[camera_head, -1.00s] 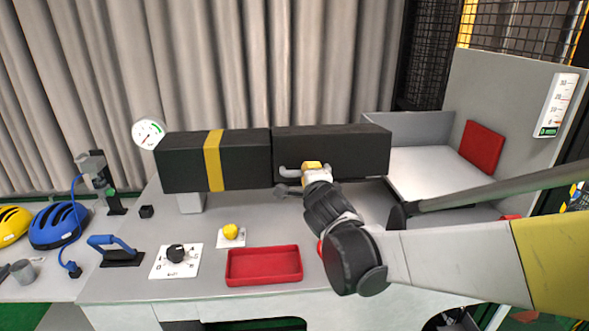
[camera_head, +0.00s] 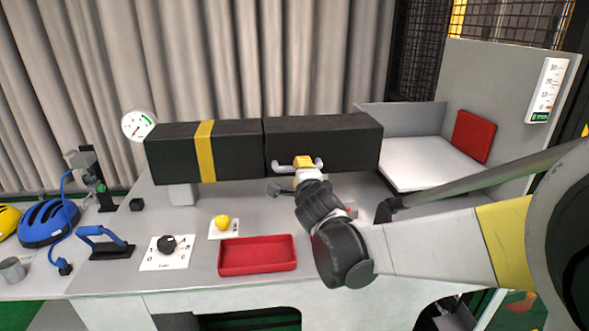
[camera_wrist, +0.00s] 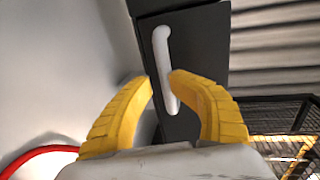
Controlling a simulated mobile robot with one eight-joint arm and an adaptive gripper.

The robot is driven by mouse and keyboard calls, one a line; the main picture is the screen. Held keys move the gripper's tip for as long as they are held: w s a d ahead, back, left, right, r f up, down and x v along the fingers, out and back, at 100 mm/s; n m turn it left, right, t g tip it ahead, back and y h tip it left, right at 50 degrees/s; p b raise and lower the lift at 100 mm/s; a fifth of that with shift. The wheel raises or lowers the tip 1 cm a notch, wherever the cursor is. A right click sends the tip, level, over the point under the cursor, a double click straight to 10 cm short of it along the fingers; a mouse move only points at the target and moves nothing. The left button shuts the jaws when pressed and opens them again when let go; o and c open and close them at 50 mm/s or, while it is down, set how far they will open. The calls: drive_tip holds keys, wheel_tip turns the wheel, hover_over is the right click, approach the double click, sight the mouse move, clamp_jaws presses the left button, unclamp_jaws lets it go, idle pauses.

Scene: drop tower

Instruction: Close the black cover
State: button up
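The black cover (camera_head: 345,143) is the right-hand block of a long black box in the head view. It lines up end to end with the left block, with a thin seam between them. A pale handle (camera_head: 318,163) is on its front face, and it also shows in the wrist view (camera_wrist: 163,50). My gripper (camera_head: 303,161) is at the middle of this handle. In the wrist view, the two yellow fingertips (camera_wrist: 161,80) lie on either side of the handle. The right fingertip overlaps it; a narrow dark gap shows at the left one, so the grip is unclear.
The left black block (camera_head: 235,150) has a yellow band. On the table front are a red tray (camera_head: 258,268), a yellow button (camera_head: 222,223) and a black knob (camera_head: 167,243). A white platform (camera_head: 430,165) with a red pad (camera_head: 473,137) is at the right.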

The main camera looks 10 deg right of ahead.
drive_tip(key=shift+o, duration=1.3)
drive_tip(key=shift+w+f, duration=0.25)
drive_tip(key=shift+w, duration=0.05)
drive_tip(key=shift+w+f, duration=0.1)
drive_tip(key=shift+w, duration=0.1)
drive_tip(key=v, duration=1.2)
drive_tip(key=shift+r, duration=0.2)
drive_tip(key=shift+s, duration=0.1)
